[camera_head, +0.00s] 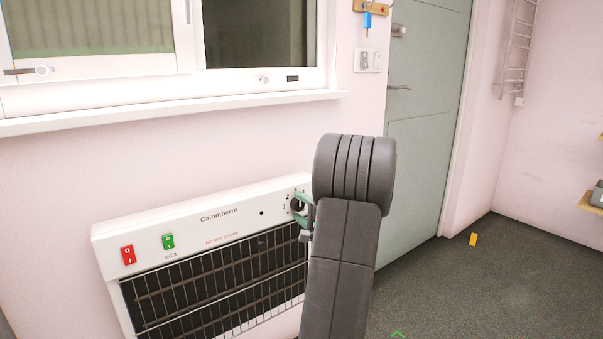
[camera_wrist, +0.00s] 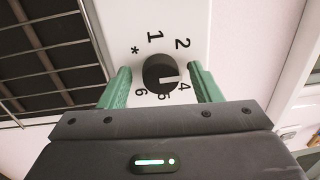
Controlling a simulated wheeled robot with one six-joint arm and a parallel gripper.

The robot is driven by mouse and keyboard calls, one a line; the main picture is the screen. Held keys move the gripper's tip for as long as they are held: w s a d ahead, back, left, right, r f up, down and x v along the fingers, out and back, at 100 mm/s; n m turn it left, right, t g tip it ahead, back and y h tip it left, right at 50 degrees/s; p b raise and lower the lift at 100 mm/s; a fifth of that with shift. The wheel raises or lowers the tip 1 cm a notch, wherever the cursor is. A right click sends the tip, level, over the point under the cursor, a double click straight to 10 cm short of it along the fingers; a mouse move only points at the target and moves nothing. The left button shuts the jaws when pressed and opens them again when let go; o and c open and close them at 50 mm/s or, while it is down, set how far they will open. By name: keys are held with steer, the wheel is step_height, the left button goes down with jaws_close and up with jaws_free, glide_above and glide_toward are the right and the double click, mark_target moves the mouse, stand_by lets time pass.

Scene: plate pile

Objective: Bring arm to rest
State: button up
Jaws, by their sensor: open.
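My gripper (camera_wrist: 161,88) shows in the wrist view with its two green fingers apart. The fingers stand on either side of a black round dial (camera_wrist: 160,73) on the heater, with numbers around it. I cannot tell whether either finger touches the dial. In the head view my arm reaches up at the middle. My gripper (camera_head: 305,215) is mostly hidden behind the arm there, beside the right end of the heater. The dial (camera_head: 296,204) is partly visible next to it.
The white wall heater (camera_head: 180,219) has a red switch (camera_head: 128,254), a green switch (camera_head: 168,241) and a dark wire grille (camera_head: 215,285). A window sill (camera_head: 170,110) runs above it. A grey-green door (camera_head: 425,120) stands to the right. The dark floor at right is mostly clear, with a small yellow object (camera_head: 473,239).

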steer(key=n, duration=0.5)
steer(key=shift+p, duration=0.4)
steer(key=shift+d+f+n+g+p, duration=0.1)
steer(key=shift+n+g+p, duration=0.55)
steer(key=shift+n, duration=1.45)
steer(key=shift+t, duration=0.25)
